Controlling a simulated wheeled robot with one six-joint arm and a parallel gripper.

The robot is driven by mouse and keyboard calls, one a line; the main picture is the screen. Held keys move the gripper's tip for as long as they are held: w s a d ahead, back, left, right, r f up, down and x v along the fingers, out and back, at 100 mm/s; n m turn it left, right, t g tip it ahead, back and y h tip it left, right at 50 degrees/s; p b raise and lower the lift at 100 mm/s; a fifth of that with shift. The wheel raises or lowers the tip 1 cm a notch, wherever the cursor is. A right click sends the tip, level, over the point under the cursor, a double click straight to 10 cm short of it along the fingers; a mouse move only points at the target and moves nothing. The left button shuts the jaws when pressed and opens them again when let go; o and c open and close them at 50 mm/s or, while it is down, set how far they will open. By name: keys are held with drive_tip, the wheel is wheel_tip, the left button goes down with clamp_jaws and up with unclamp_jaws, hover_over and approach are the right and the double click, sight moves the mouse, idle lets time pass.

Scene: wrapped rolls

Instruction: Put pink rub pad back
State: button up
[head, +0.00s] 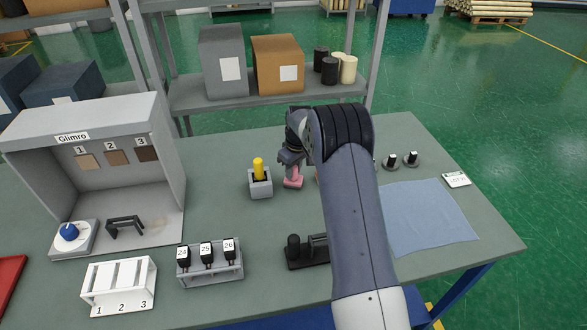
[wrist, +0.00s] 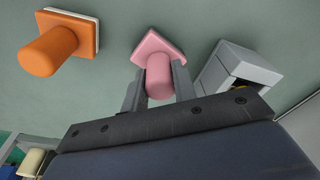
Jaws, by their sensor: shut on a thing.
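The pink rub pad (head: 293,183) is at the middle of the bench in the head view, under my gripper (head: 291,165). In the wrist view the pink rub pad (wrist: 157,49) has a square base and a round handle. The fingers of my gripper (wrist: 159,88) are on both sides of the handle, shut on it. The head view does not clearly show whether its base touches the bench. An orange pad (wrist: 52,48) with a pale-edged base stands to the left of it in the wrist view; my arm mostly hides it in the head view.
A grey holder (head: 260,186) with a yellow-handled piece stands just left of the pink pad. A rack (head: 210,262) with numbered black pieces, a white rack (head: 119,287) and a dark stand (head: 308,252) are nearer. A blue cloth (head: 428,220) lies right of my arm.

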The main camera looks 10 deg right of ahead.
sight(297, 181)
drive_tip(key=shift+f, duration=0.1)
drive_tip(key=shift+f, duration=0.15)
drive_tip(key=o, duration=1)
drive_tip(key=r, duration=0.4)
drive_tip(key=s+r+b, duration=0.1)
drive_tip(key=r, duration=0.3)
drive_tip(key=r+b, duration=0.1)
drive_tip(key=r, duration=0.3)
drive_tip(key=shift+s+d+r, duration=0.15)
drive_tip(key=shift+d+r, duration=0.1)
drive_tip(key=shift+d, duration=0.15)
